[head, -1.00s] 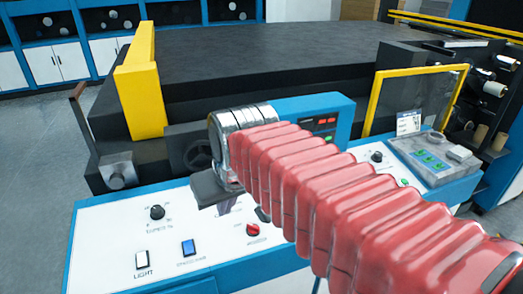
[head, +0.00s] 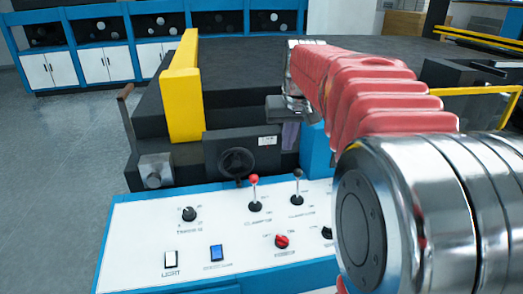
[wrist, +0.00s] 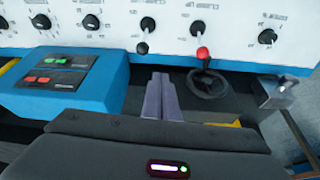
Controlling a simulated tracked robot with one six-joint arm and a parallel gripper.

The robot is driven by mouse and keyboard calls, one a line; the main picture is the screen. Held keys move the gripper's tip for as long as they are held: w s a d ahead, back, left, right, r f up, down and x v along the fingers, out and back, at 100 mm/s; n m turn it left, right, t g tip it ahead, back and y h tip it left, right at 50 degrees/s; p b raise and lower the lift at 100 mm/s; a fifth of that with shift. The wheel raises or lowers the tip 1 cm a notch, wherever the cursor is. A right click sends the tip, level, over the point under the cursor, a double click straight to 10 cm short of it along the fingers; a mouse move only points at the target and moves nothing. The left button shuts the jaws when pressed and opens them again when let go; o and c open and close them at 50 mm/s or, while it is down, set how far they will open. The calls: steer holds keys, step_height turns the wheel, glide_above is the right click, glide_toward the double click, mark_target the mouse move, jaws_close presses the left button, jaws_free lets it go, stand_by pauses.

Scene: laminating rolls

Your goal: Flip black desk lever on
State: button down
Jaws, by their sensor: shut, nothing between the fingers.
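The black-knobbed desk lever (head: 298,188) rises from the white control panel, right of the red-knobbed lever (head: 254,192). In the head view both stand roughly upright. In the wrist view, the black lever (wrist: 142,47) shows at upper middle, and the red one (wrist: 202,52) to its right. My gripper (head: 290,138) is above and behind the levers in the head view, partly hidden by my arm. In the wrist view its grey fingers (wrist: 161,85) are together and empty, pointing toward the panel, just short of the black lever in the picture and apart from it.
The white panel (head: 140,225) also carries a light switch (head: 170,259), a blue switch (head: 216,253), a red knob (head: 282,241) and a black dial (head: 189,214). A handwheel (head: 237,163) sits behind it. A blue button box (wrist: 65,85) stands beside my fingers.

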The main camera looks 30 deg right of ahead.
steer(key=w+d, duration=0.3)
steer(key=d, duration=0.3)
steer(key=shift+f+m, duration=0.3)
steer(key=shift+f, duration=0.1)
glide_above(298, 185)
steer(key=w+d, duration=0.1)
steer(key=w, duration=0.2)
step_height(298, 185, down, 9)
steer(key=shift+d, duration=0.15)
steer(key=shift+f, duration=0.1)
stand_by(0.6)
